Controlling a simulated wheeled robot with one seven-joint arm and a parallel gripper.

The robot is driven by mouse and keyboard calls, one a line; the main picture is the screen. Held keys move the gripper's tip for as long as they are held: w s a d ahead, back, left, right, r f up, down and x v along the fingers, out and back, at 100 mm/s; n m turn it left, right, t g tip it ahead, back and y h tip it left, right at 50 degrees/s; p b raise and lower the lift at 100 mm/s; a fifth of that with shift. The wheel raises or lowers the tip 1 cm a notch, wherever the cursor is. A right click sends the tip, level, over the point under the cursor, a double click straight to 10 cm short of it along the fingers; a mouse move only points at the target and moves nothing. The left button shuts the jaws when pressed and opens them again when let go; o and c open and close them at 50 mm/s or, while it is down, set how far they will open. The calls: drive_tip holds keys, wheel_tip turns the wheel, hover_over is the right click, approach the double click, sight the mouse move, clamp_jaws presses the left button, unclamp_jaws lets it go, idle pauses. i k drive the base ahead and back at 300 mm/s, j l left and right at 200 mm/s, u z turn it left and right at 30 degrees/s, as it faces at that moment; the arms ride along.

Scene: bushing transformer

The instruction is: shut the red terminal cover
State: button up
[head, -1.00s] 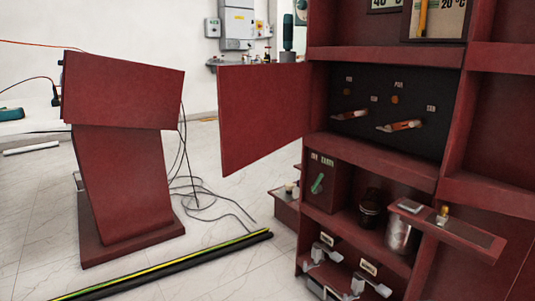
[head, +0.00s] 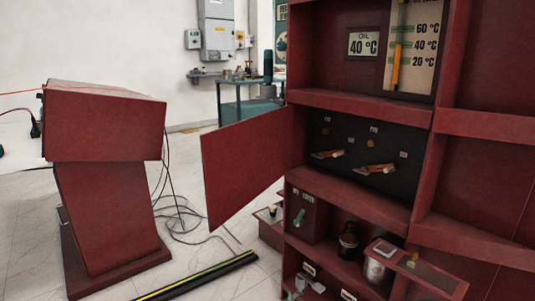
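The red terminal cover (head: 246,165) is a flat door panel in the head view. It stands swung open to the left of the red cabinet (head: 358,108), its right edge at the opening. Behind it the black terminal panel (head: 355,152) is exposed, with two copper-coloured terminals (head: 376,169) and small labels. My gripper is not in the head view.
A red lectern-like stand (head: 105,180) is on the floor at left, with loose black cables beside it. A black and yellow strip (head: 200,280) lies on the floor in front. A small red flap (head: 415,268) juts from the cabinet at lower right. Floor shows between stand and cover.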

sight(241, 159)
drive_tip(key=i+j+z, duration=0.1)
drive_tip(key=j+z, duration=0.65)
drive_tip(key=z, duration=0.15)
drive_tip(key=j+z, duration=0.1)
drive_tip(key=j, duration=0.6)
drive_tip(key=k+j+z, duration=0.1)
drive_tip(key=j, duration=0.65)
drive_tip(key=k+j, duration=0.15)
drive_tip(key=j, duration=0.55)
drive_tip(key=i+z, duration=0.05)
